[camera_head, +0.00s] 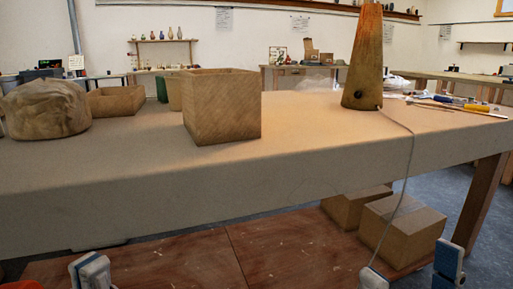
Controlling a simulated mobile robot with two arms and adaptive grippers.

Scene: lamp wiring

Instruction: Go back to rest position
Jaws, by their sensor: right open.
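A tall tapered wooden lamp body (368,62), orange at its top, stands upright on the workbench (300,125) at right of centre. My left gripper (90,270) is at the bottom left below the bench top. Only its tip area shows, and its opening is unclear.
An open wooden box (222,108) stands mid-bench. A brown wrapped bundle (45,108) and a shallow box (116,100) are at left. Tools (455,104) lie at the bench's right. Cardboard boxes (402,228) sit on the lower shelf (240,262). The front bench top is clear.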

